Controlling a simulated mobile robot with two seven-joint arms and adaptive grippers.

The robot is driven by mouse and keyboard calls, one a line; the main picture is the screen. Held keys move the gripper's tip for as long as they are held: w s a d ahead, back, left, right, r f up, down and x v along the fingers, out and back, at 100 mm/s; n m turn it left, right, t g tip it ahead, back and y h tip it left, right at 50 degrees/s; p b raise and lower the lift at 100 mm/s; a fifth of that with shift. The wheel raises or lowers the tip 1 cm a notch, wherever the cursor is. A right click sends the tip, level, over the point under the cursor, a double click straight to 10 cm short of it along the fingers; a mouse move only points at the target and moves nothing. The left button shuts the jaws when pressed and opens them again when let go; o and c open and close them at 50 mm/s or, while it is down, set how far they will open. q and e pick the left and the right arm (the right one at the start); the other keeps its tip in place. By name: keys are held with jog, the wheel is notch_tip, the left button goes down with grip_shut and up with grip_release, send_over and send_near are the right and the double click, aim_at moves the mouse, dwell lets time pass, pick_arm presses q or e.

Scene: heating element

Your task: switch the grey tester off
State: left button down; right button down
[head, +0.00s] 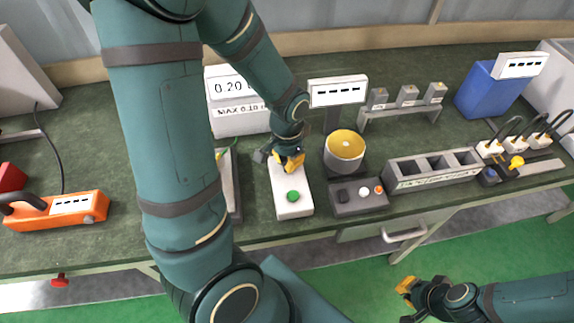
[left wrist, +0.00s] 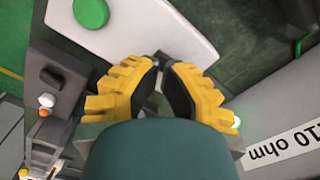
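In the head view, a pale grey box with a display reading 0.20 and a "MAX 0.10" label (head: 240,119) stands behind my left arm, partly hidden by it. A white slab (head: 293,206) with a round green button lies in front of it. My left gripper (head: 290,162) points down at the slab's far end and hides part of it. In the left wrist view, the fingertips (left wrist: 161,63) nearly meet over the slab (left wrist: 145,28), with nothing visible between them. Contact is unclear. A small green light shows beside the right finger. My right gripper (head: 405,288) hangs over the floor, away from the bench.
Right of the slab stands a dark unit (head: 356,203) with a yellow-lined cup (head: 345,150) and a display. A grey slotted tray (head: 432,168), blue box (head: 487,96) and plugged power strip are further right. An orange meter (head: 60,211) sits at left.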

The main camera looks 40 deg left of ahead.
pick_arm(q)
jog(key=shift+f+b, duration=0.8)
jog(key=shift+f, duration=0.2)
dwell(0.5)
jog(key=shift+r+p, duration=3)
jog(key=shift+r, duration=0.55)
